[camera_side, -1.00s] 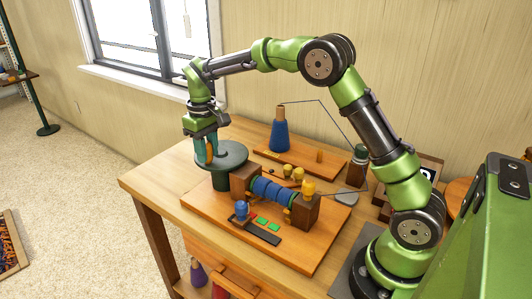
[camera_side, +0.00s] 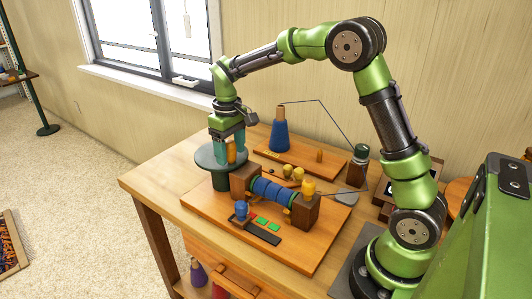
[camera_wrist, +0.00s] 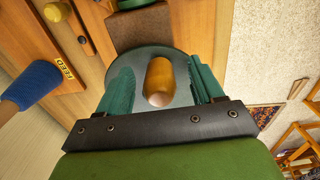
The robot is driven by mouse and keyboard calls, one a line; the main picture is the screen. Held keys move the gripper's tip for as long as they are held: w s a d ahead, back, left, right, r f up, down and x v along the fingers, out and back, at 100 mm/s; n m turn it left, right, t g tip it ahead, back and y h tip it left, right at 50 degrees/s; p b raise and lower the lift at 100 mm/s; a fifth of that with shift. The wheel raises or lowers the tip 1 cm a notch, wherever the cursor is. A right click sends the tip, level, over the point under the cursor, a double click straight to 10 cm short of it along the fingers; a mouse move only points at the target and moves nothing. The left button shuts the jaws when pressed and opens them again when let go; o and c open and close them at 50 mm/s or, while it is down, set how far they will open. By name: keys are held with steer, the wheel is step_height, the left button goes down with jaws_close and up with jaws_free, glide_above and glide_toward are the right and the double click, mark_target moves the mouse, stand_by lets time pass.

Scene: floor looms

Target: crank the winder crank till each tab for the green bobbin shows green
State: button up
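The winder crank is a grey-green disc (camera_side: 207,157) with an upright orange handle (camera_side: 231,152); both also show in the wrist view, disc (camera_wrist: 150,56) and handle (camera_wrist: 160,80). My gripper (camera_side: 231,158) is above the disc, its teal fingers on either side of the handle. In the wrist view my gripper (camera_wrist: 162,85) is open, with a gap between each finger and the handle. The winder's roll (camera_side: 272,190) is wound in blue between wooden blocks. Two tabs in front, one (camera_side: 262,221) and another (camera_side: 274,227), show green. I cannot tell a separate green bobbin.
A dark strip (camera_side: 262,234) and a blue knob (camera_side: 241,209) are near the tabs. A blue cone (camera_side: 280,136) stands on the back board by a FEED label (camera_wrist: 67,68). Yellow pegs (camera_side: 308,187) stand around the winder. The table's left front corner is clear.

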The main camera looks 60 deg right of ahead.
steer(key=shift+r, duration=3.5)
steer(key=shift+r, duration=0.1)
step_height(320, 180, up, 16)
step_height(320, 180, down, 4)
steer(key=s+d+m+h, duration=0.1)
steer(key=d, duration=0.1)
steer(key=s+a+f+m+t+y, duration=0.1)
steer(key=s+a+f+t, duration=0.2)
steer(key=s, duration=0.7)
steer(key=s+a+f+m+t+y, duration=0.2)
steer(key=s+a+f+t, duration=0.2)
steer(key=s, duration=0.7)
step_height(320, 180, down, 2)
steer(key=shift+a+f, duration=0.2)
steer(key=shift+a, duration=0.55)
steer(key=shift+c, duration=0.4)
